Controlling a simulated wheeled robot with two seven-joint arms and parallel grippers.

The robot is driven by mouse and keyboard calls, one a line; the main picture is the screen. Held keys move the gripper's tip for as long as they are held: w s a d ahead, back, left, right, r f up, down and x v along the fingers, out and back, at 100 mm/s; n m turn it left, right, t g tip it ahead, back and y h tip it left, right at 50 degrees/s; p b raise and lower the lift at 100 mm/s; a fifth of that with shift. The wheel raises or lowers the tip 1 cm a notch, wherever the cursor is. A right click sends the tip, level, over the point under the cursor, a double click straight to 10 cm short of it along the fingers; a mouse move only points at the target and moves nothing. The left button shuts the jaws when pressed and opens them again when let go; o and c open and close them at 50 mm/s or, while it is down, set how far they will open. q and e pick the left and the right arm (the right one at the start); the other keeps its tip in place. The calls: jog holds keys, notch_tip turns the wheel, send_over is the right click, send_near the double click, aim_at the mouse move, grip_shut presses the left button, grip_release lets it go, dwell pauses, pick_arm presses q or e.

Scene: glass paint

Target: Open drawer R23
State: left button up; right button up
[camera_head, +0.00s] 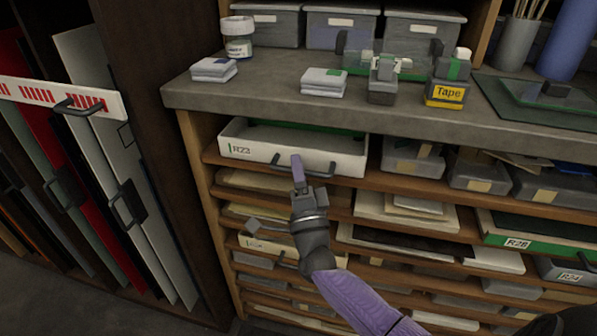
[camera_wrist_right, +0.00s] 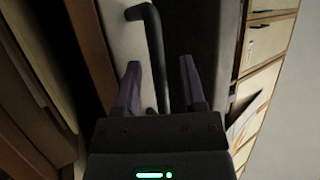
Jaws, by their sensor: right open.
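Drawer R23 (camera_head: 345,163) is a white tray with a label at its left front, in the top row under the counter. Its inside, with a green strip at the back, shows over the front; I cannot tell how far it stands out. Its dark bar handle (camera_head: 318,174) is on the front. My right gripper (camera_head: 296,165) is at this handle, its purple fingers open. In the right wrist view the handle (camera_wrist_right: 155,45) runs down between the two open fingers (camera_wrist_right: 160,82), near the left one; contact is unclear. My left gripper is not in view.
The grey counter (camera_head: 270,92) overhangs the drawer and holds cloths, a jar and a Tape box (camera_head: 447,93). Grey bins (camera_head: 412,158) stand right of the drawer. Shelves with sheets lie below. A rack of upright panels (camera_head: 120,185) with handles stands at left.

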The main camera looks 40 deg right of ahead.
jog(key=c, duration=0.6)
grip_shut()
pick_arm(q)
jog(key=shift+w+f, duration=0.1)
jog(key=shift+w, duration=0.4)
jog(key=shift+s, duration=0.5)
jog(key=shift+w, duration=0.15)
